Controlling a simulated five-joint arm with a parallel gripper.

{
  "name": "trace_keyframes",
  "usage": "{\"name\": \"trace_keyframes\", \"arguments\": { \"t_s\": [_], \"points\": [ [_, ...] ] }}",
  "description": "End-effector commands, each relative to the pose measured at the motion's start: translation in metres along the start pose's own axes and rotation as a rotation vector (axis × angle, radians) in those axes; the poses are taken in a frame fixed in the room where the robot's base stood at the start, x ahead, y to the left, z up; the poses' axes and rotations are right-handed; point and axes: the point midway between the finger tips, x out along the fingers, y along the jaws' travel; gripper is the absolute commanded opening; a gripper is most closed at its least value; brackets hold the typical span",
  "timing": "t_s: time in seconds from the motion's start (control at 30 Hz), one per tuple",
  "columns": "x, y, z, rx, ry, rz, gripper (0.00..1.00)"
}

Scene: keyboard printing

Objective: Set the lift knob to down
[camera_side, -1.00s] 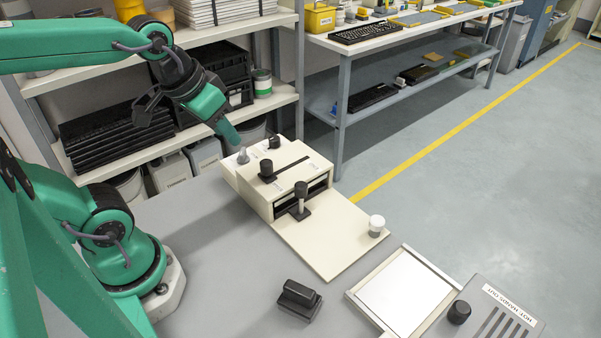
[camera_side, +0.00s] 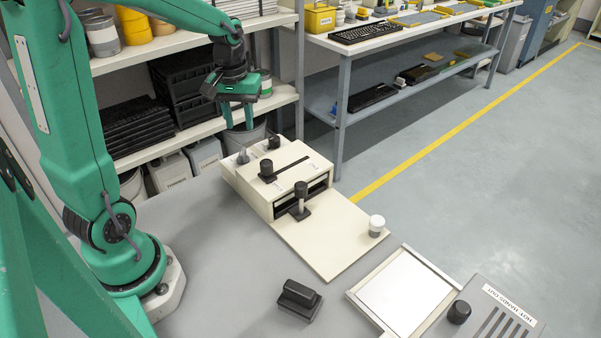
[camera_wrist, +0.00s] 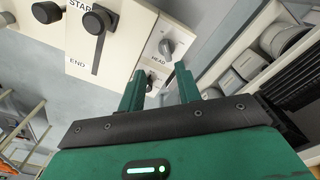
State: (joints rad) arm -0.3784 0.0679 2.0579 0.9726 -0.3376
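A cream machine (camera_side: 300,160) sits on the grey table, with a grey knob (camera_side: 243,156) and a black knob (camera_side: 274,142) at its back end. I cannot read a lift label, so I cannot tell which knob is the lift knob. In the wrist view the grey knob (camera_wrist: 167,48) has a label reading HEAD beside it. My gripper (camera_side: 239,126) is open and empty, pointing down above the back end of the machine, apart from both knobs. Its two green fingers (camera_wrist: 160,80) stand apart in the wrist view, and a small dark part shows between them.
A black slider (camera_side: 267,170) rides in a slot on the machine's top, and a black-handled lever (camera_side: 301,196) stands at its front. A white-capped jar (camera_side: 376,225), a black block (camera_side: 299,300) and a framed white plate (camera_side: 403,292) are nearer the front. Shelves stand behind.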

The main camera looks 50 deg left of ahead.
Motion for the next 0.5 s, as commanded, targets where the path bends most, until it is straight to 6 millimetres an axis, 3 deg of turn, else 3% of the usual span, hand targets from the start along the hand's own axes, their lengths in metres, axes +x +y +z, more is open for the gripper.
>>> {"name": "trace_keyframes", "arguments": {
  "t_s": [0.17, 0.5],
  "points": [
    [0.014, -0.008, -0.013, -0.058, -0.035, -0.014, 0.34],
    [0.018, -0.01, -0.015, -0.071, -0.041, -0.016, 0.34]
  ]
}}
